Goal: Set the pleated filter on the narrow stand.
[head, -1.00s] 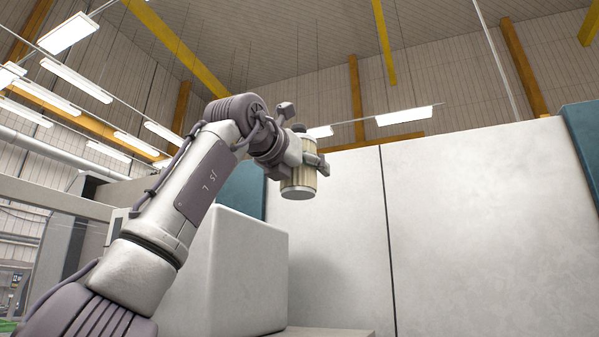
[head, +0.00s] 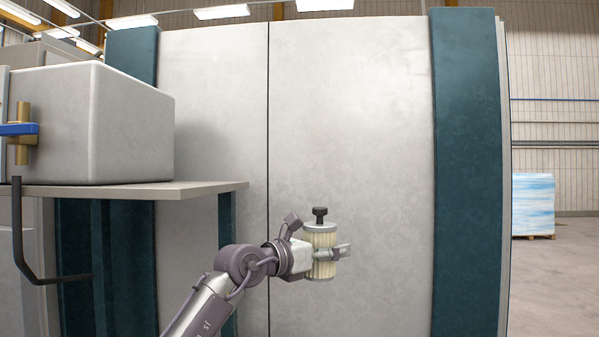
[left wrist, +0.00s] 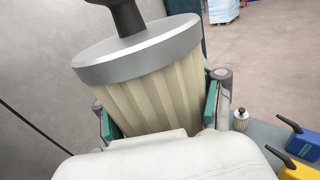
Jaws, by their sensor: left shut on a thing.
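The pleated filter (head: 320,238) is a cream cylinder with pale metal end caps and a dark knob on top. My left gripper (head: 328,255) is shut around its middle and holds it about upright, in front of the grey cabinet wall. The left wrist view shows the filter (left wrist: 155,92) large and close, between the teal-padded fingers of the left gripper (left wrist: 160,115). Its lower end is hidden there by the gripper body. I cannot make out the narrow stand in either view. My right gripper is not in view.
A grey shelf (head: 200,188) bearing a large pale box (head: 100,122) juts out at left. A dark bent bar (head: 18,235) stands before it. Open floor (head: 555,275) lies at right.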

